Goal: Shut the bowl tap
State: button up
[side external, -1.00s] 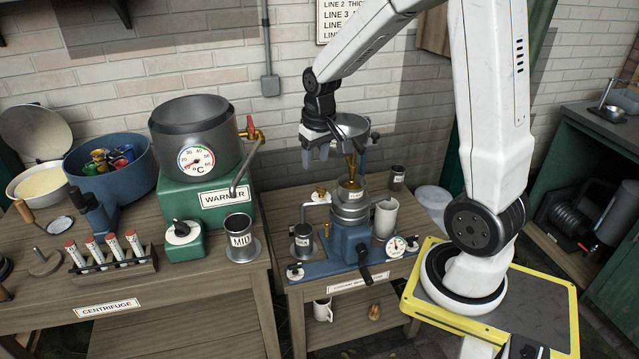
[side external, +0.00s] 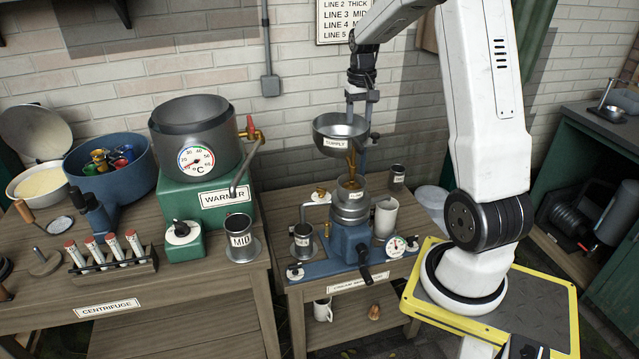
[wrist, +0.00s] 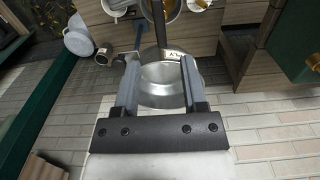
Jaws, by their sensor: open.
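The grey metal supply bowl (side external: 341,132), labelled SUPPLY, is held above the blue separator machine (side external: 350,240). Under it is a brass-coloured tap (side external: 352,160), with a golden strand reaching toward the smaller bowl below; I cannot tell the tap handle's position. My gripper (side external: 362,108) is open and points down at the bowl's rear right. In the wrist view, my gripper (wrist: 160,62) has its two fingers apart, with the supply bowl (wrist: 163,85) seen between and beyond them. Nothing is seen gripped. The tap is not clearly visible in the wrist view.
A green warmer (side external: 205,200) with a dial and pot stands at left. The brick wall (side external: 300,110) is close behind the bowl.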

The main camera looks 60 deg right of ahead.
aim_at(357, 142)
jog(key=shift+f, duration=3.65)
grip_shut()
